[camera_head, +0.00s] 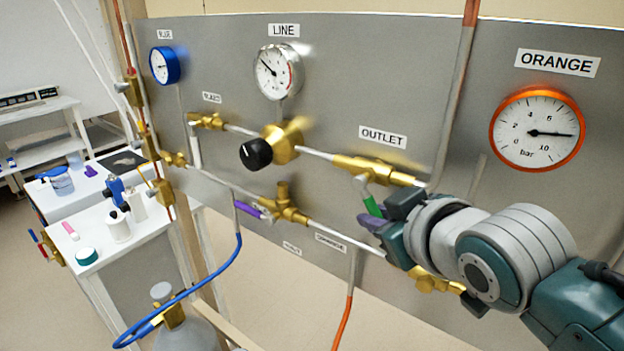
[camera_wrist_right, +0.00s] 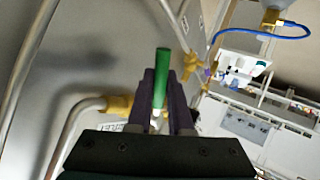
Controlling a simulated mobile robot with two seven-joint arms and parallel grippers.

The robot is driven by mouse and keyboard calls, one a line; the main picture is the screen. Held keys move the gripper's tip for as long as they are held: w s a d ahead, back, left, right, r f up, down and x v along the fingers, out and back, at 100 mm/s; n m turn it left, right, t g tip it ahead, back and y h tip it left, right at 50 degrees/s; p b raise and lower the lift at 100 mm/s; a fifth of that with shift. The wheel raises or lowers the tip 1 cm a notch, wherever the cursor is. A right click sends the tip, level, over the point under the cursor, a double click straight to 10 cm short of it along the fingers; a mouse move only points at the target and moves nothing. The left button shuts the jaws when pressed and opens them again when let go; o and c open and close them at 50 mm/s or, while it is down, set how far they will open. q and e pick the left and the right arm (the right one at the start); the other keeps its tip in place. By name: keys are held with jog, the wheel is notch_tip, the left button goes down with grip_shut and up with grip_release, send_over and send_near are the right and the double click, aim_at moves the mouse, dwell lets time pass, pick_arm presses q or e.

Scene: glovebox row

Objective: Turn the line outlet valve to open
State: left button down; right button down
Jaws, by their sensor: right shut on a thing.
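The outlet valve (camera_head: 378,169) is a brass body under the OUTLET label (camera_head: 383,137) on the grey panel. Its lever has a green grip (camera_head: 372,206) and points down from the body, across the pipe run. My right gripper (camera_head: 370,221) comes in from the right, and its dark fingers are at the lower end of the green grip. In the right wrist view the green grip (camera_wrist_right: 162,62) stands between the two fingers of my right gripper (camera_wrist_right: 162,88), which are shut on it. My left gripper is in neither view.
The LINE gauge (camera_head: 278,72) and a black regulator knob (camera_head: 256,153) are left of the valve. The ORANGE gauge (camera_head: 538,128) is at upper right. A purple-handled valve (camera_head: 285,205) sits lower left. A grey vertical pipe (camera_head: 452,100) runs close by the outlet valve.

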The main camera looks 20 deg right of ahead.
jog(key=c, duration=0.8)
grip_release()
jog(key=shift+c, duration=0.2)
jog(key=shift+s, duration=0.1)
jog(key=v, duration=0.9)
jog(key=shift+s+r, duration=0.15)
jog(key=shift+s, duration=0.15)
jog(key=shift+c, duration=0.2)
